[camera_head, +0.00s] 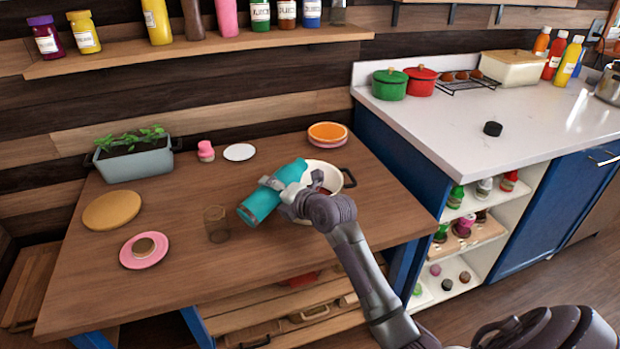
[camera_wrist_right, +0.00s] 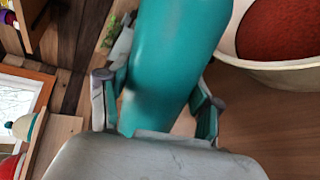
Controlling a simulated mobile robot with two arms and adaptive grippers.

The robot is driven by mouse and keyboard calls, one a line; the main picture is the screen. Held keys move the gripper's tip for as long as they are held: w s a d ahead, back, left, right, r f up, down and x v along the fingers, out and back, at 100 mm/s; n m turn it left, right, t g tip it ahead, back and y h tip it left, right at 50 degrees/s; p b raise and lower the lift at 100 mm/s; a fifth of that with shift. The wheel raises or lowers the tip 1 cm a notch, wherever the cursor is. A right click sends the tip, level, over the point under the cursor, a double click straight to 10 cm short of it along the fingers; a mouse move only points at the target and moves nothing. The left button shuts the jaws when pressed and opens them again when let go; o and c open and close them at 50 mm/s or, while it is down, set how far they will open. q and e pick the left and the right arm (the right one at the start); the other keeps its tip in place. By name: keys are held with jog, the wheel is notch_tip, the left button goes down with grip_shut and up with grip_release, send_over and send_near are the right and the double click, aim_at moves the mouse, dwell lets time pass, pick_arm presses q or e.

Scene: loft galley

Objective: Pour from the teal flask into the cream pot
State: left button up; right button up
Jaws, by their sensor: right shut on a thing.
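The teal flask (camera_head: 263,202) is held tilted over the wooden table, one end toward the lower left and the other beside the cream pot. In the wrist view the flask (camera_wrist_right: 172,60) runs up between the fingers and out of the picture, so its mouth is hidden. My right gripper (camera_head: 290,192) is shut on the flask. The cream pot (camera_head: 342,170) stands just right of the flask, partly hidden by my gripper. In the wrist view the pot (camera_wrist_right: 275,75) shows red contents. My left gripper is out of view.
A brown see-through glass (camera_head: 216,223) stands left of the flask. A pink plate (camera_head: 143,250), a round tan board (camera_head: 111,210), a planter (camera_head: 135,163) and a white disc (camera_head: 239,152) are on the table. Orange and pink dishes (camera_head: 328,133) sit behind the pot. A white counter (camera_head: 450,125) adjoins at right.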

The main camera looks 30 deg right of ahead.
aim_at(280, 177)
jog(key=shift+w+d+r+m+y+p, duration=0.15)
jog(key=shift+d+r+m+y+p, duration=0.2)
jog(key=shift+r, duration=0.35)
jog(key=shift+d+r+m+y, duration=0.1)
jog(key=shift+m+y, duration=0.15)
jog(key=shift+m, duration=0.4)
dwell(0.6)
jog(key=shift+d+m+y, duration=0.2)
jog(key=shift+m+y, duration=0.2)
jog(key=shift+m, duration=0.2)
dwell(1.6)
jog(key=shift+w+d+r+m+g+y, duration=0.1)
jog(key=shift+d+r+m+g+y, duration=0.1)
jog(key=shift+r+m, duration=0.25)
jog(key=shift+w+d+r+m+g+y, duration=0.1)
jog(key=shift+d+r+m+y, duration=0.15)
jog(key=shift+r, duration=0.3)
dwell(1.0)
